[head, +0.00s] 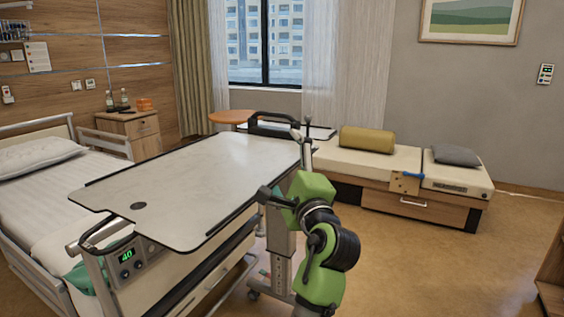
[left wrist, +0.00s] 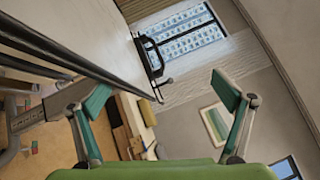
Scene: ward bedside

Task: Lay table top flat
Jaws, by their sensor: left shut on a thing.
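The pale table top (head: 190,175) extends over the bed, with dark strips along its edges and a dark round spot near its left end. Whether it is level or slightly sloped is hard to tell. My left gripper (head: 268,195) is at its near right edge and shut on it; the contact is partly hidden. In the left wrist view, the fingers (left wrist: 168,95) stand wide apart and the table top (left wrist: 75,30) runs along the upper left, its edge passing by the left finger. A black handle (head: 275,122) rises at its far end. My right gripper is out of view.
The bed (head: 40,190) with side rails lies left and under the table top. A control panel showing 40 (head: 128,255) faces forward. A bench (head: 370,165) with a yellow bolster (head: 367,139) stands behind right. The floor (head: 450,260) at right is clear.

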